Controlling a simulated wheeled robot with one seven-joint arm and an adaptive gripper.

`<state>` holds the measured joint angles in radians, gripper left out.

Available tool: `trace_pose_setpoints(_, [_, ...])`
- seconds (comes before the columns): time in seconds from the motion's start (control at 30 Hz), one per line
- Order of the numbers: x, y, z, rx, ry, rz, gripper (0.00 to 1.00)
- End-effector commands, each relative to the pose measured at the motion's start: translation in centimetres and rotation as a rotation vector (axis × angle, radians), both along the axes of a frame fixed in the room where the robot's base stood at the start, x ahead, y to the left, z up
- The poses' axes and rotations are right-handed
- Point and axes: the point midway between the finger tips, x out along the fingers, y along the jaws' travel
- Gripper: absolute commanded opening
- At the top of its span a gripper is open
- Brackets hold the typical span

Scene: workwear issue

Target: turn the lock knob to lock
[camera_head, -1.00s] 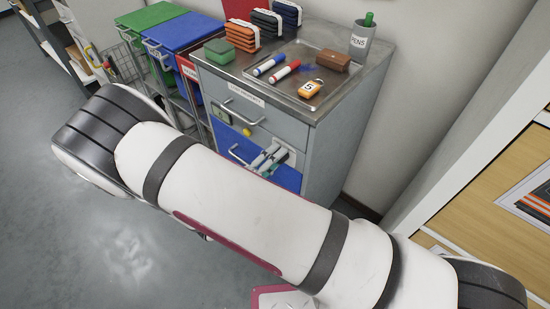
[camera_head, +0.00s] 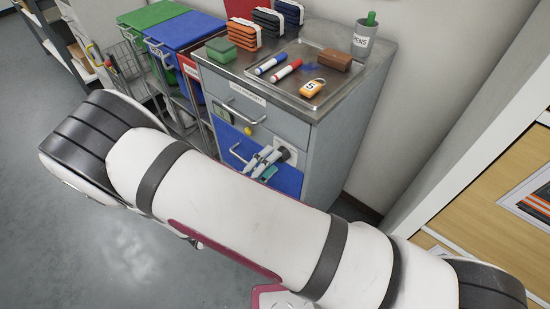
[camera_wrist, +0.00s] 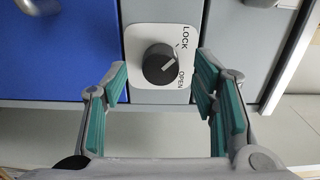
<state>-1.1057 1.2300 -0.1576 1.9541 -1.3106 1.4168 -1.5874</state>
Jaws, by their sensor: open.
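The lock knob (camera_wrist: 160,64) is a round dark knob with a pale pointer line, on a white plate (camera_wrist: 147,34) marked LOCK and OPEN. In the wrist view the pointer slants toward the side between the two words. The knob also shows in the head view (camera_head: 284,154), on the cabinet front beside the blue drawer (camera_head: 283,181). My gripper (camera_wrist: 162,68) is open, with one teal-padded finger on each side of the knob in the wrist view, apart from it. In the head view my gripper (camera_head: 263,162) is just left of the knob.
The grey cabinet (camera_head: 340,145) carries a metal tray (camera_head: 333,62) with markers, a brown block and an orange padlock tag. A pen cup (camera_head: 362,42) stands at the back. Green and blue bins (camera_head: 185,32) stand left. The floor in front is clear.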

Motion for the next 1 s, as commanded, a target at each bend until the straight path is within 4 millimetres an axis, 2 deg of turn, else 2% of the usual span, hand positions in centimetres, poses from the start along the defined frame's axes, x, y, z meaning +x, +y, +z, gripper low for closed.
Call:
trace_pose_setpoints(0.2, [-3.3, 3.4, 0.0, 0.002, 0.001, 0.003, 0.53])
trace_pose_setpoints(0.43, [-5.7, 5.8, 0.0, 0.001, 0.0, 0.002, 0.53])
trace_pose_setpoints(0.63, [-6.5, 6.5, 0.0, -0.001, 0.001, 0.001, 0.53])
trace_pose_setpoints(1.0, [-6.5, 6.5, 0.0, 0.0, 0.0, 0.0, 0.53])
